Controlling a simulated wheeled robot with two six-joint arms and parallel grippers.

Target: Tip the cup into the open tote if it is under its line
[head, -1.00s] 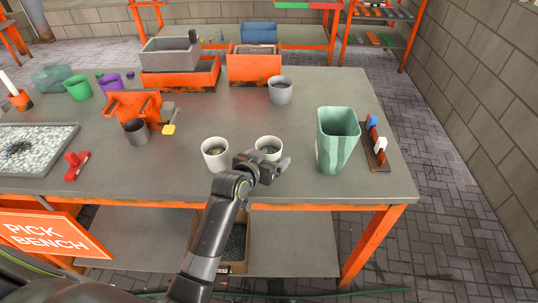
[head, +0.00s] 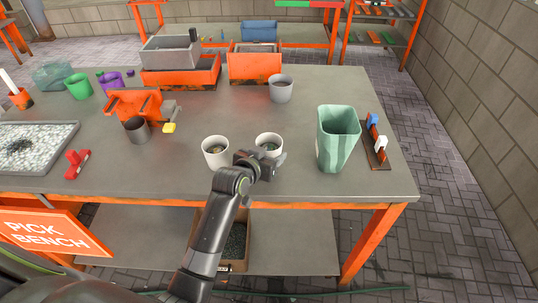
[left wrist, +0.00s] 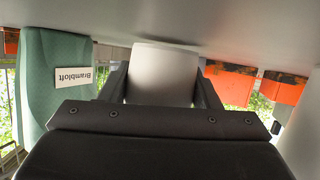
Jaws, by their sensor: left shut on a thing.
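Two white cups stand side by side near the bench's front. My left gripper (head: 262,164) is shut on the right cup (head: 268,140) from the front; its pale wall (left wrist: 160,70) shows between the fingers in the upside-down left wrist view. This cup is upright and appears to rest on the bench. Small dark pieces lie inside it; I cannot make out a line or their level against it. The left cup (head: 216,152) also has something dark inside. A tall open pale-green container (head: 337,142) stands to the right; its label reads "Brambloft" (left wrist: 74,88). My right gripper is out of view.
A rack with a blue and a white piece (head: 378,145) stands right of the green container. A grey cup (head: 281,89) and grey and orange bins (head: 180,75) stand behind. A dark cup (head: 137,130) and a gravel tray (head: 50,136) are at left.

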